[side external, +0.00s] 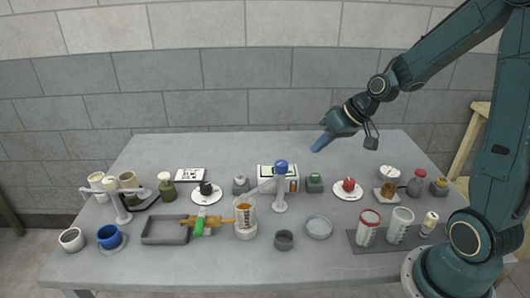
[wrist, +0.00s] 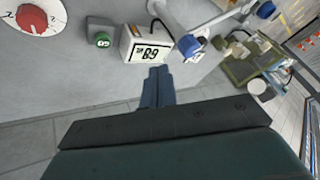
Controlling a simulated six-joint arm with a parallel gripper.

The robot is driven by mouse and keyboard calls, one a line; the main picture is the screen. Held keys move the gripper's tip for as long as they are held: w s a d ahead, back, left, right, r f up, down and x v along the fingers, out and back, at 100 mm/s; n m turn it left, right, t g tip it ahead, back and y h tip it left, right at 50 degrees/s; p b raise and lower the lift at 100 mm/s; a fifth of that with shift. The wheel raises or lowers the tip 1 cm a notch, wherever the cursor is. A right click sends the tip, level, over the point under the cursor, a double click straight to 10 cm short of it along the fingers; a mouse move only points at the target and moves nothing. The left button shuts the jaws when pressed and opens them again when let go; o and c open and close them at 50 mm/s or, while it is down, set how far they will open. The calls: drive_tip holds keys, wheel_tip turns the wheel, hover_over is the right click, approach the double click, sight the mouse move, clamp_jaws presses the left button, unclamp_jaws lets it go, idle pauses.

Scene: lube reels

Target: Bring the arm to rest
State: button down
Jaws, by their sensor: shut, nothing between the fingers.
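My gripper (side external: 321,143) hangs in the air over the back right of the grey table, at the end of my raised arm. Its blue fingers are together and hold nothing. In the wrist view the shut blue fingers (wrist: 158,85) point toward a white box (wrist: 146,44) with a dark-framed face, and the gripper is apart from it. The same white box (side external: 277,171) stands at the table's middle back in the side view. Nothing touches the gripper.
A blue-capped stand (side external: 281,185) rises near the white box. A red knob on a white dial (side external: 348,188) lies to the right. Cups (side external: 368,226), a grey tray (side external: 166,231) and bottles crowd the front and left. The table's back right strip (side external: 380,142) is clear.

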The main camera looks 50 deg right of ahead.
drive_tip(key=s+a+r+h, duration=0.1)
drive_tip(key=s+a+r, duration=0.1)
drive_tip(key=s, duration=0.4)
drive_tip(key=s+a+r+n+h, duration=0.1)
drive_tip(key=s+a+r, duration=0.2)
drive_tip(key=s+r, duration=0.2)
drive_tip(key=s+a+r+n+g, duration=0.1)
drive_tip(key=s+a+r, duration=0.2)
drive_tip(key=s, duration=0.5)
drive_tip(key=shift+s+a+r+h, duration=0.25)
drive_tip(key=shift+r+h, duration=0.15)
drive_tip(key=shift+r, duration=0.15)
drive_tip(key=shift+w, duration=0.1)
idle(1.4)
